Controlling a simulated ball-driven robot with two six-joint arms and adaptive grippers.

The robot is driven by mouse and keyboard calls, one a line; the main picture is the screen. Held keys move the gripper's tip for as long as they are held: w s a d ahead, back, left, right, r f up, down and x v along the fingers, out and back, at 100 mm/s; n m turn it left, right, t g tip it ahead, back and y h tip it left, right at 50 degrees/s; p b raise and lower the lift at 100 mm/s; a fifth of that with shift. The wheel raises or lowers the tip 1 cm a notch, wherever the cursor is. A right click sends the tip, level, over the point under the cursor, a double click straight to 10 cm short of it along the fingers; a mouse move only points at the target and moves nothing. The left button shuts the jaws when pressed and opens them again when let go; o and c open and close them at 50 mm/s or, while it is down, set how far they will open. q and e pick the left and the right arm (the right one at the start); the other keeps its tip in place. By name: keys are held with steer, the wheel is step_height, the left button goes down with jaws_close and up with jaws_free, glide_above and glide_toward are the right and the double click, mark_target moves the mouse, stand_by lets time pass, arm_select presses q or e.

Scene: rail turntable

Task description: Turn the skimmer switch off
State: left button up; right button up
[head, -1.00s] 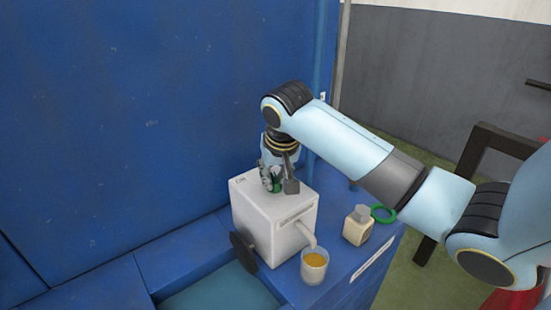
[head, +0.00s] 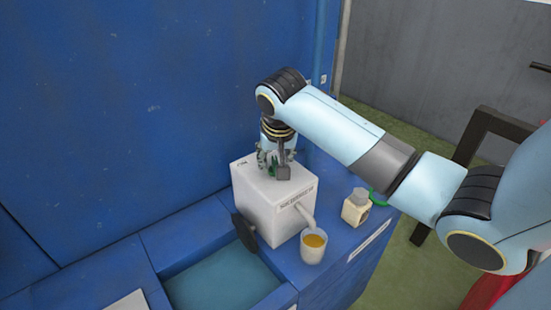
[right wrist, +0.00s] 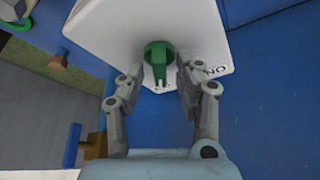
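The skimmer is a white box (head: 262,215) on the blue counter, with a dark disc on its left side and a spout at its front right. Its switch is a green knob (right wrist: 158,57) with a pointer, on the top face; a little green also shows in the head view (head: 271,168). An "ON" label (right wrist: 214,71) lies to the right of the knob; the pointer is turned away from it. My right gripper (right wrist: 160,72) is over the top face, its fingers on either side of the knob with small gaps visible. My left gripper is not in view.
A cup of orange liquid (head: 313,245) stands under the spout. A water-filled tank (head: 215,283) opens at the front left. A blue wall (head: 120,110) stands behind.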

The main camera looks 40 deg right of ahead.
steer(key=v, duration=1.2)
stand_by(0.4)
